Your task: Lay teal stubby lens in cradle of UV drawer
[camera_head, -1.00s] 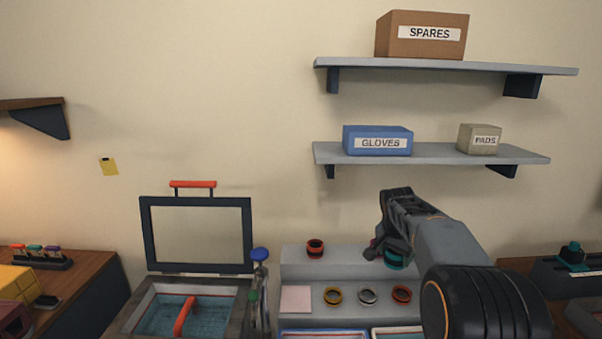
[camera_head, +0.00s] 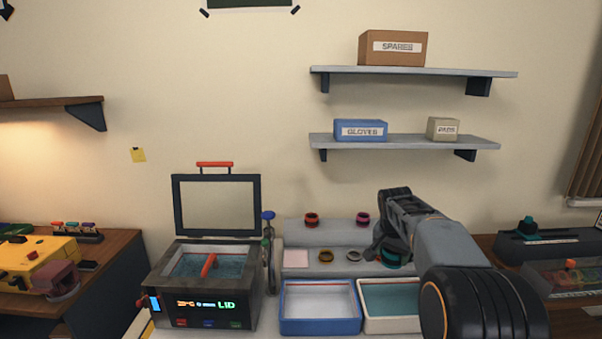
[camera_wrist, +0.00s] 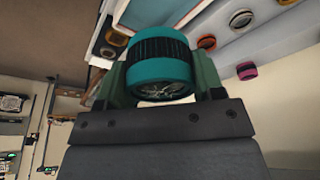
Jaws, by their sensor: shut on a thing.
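The teal stubby lens (camera_head: 394,262) is held in my gripper (camera_head: 384,250), above the right part of the stepped grey rack. In the wrist view the lens (camera_wrist: 160,70) is a short teal cylinder with a dark ribbed band. It sits between the two green fingers of my gripper (camera_wrist: 160,88), with its glass end facing the camera. I cannot make out the UV drawer or its cradle for certain in either view.
A tank with a raised lid (camera_head: 215,207) stands left of the rack (camera_head: 335,232), which bears several rings. A blue-rimmed tray (camera_head: 320,325) and a teal-floored tray (camera_head: 390,300) lie in front. Dark equipment (camera_head: 545,250) stands at right. Shelves (camera_head: 405,140) hang above.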

